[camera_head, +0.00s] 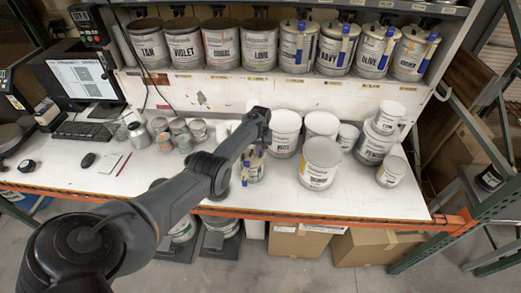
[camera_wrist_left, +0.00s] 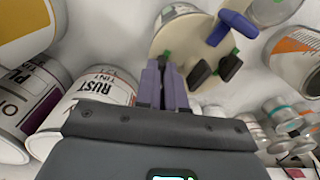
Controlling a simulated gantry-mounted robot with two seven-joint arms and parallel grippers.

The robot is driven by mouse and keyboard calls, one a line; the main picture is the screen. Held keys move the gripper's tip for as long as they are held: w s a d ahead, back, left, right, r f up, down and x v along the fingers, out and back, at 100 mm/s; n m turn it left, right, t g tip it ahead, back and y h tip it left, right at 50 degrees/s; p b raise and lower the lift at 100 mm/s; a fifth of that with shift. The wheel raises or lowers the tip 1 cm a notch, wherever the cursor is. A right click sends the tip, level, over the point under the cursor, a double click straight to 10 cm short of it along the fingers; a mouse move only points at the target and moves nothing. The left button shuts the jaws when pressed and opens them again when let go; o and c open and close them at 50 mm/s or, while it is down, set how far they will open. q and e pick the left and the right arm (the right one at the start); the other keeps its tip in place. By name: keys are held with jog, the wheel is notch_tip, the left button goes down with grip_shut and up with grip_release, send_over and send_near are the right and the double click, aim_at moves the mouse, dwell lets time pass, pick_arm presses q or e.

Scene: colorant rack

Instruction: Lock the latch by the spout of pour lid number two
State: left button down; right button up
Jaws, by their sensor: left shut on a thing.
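A small can with a cream pour lid (camera_wrist_left: 190,38) stands on the bench. In the left wrist view, the lid has a blue handle (camera_wrist_left: 238,24), black knobs (camera_wrist_left: 215,72) and small green latch parts at its rim. The can (camera_head: 253,173) also shows in the head view, partly behind my left arm. My left gripper (camera_wrist_left: 166,66) is shut at the near rim of the lid, with its fingertips by a green latch (camera_wrist_left: 167,54). The gripped part is mostly hidden between the fingers. No number on the lid is readable. My right gripper is not in view.
Large white-lidded cans (camera_head: 321,160) stand close to the right, and small tins (camera_head: 180,130) to the left. A RUST tint can (camera_wrist_left: 90,95) is close beside my left gripper. A shelf (camera_head: 285,77) of labelled cans runs behind.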

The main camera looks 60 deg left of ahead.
pick_arm(q)
jog(key=shift+m, duration=0.4)
dwell(0.4)
jog(key=c, duration=1.2)
grip_release()
jog(key=shift+r+p, duration=0.3)
jog(key=shift+r, duration=0.3)
notch_tip(320, 180, up, 10)
jog(key=shift+f, duration=0.2)
